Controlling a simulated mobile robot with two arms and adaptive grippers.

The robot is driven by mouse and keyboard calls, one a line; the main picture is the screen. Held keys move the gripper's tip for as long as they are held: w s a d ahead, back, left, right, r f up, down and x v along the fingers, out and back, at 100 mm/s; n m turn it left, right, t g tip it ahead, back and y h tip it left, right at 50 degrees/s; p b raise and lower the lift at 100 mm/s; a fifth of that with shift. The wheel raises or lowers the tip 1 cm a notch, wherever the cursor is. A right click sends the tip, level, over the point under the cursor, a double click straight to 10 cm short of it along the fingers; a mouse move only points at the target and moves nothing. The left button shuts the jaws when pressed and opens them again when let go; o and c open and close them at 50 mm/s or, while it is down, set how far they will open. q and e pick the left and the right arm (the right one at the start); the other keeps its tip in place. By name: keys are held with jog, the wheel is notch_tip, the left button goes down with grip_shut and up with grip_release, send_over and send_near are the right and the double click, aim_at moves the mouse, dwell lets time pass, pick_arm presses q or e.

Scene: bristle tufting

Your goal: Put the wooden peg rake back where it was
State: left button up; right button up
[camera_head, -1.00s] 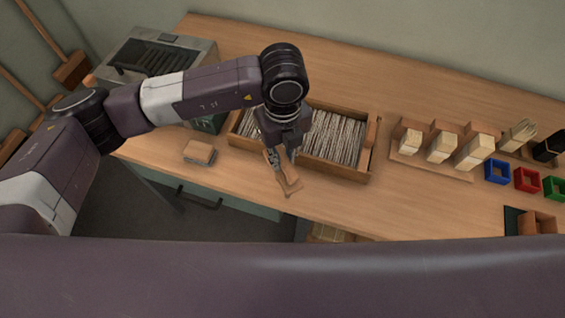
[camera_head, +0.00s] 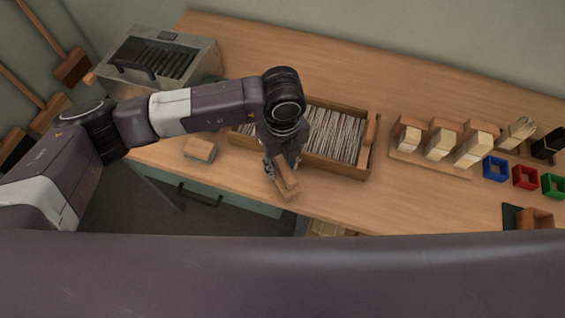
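The wooden peg rake (camera_head: 287,187) is a small light-brown piece near the front edge of the bench, in front of the wooden tray. My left gripper (camera_head: 282,167) comes down from above and is shut on it. The fingers hide part of the rake, and its pegs cannot be made out. I cannot tell whether its lower end touches the bench top. My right gripper is not in view.
The wooden tray (camera_head: 372,150) of pale bristle strands lies behind the rake. A block brush (camera_head: 200,148) lies to the left, a metal box (camera_head: 205,62) behind. Wooden holders with bristle bundles (camera_head: 438,143) and coloured square frames (camera_head: 496,168) stand right. The bench front right of the tray is clear.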

pick_arm(q)
jog(key=shift+r, duration=0.4)
notch_tip(320, 180, up, 12)
jog(key=b, duration=0.3)
jog(key=shift+f, duration=0.2)
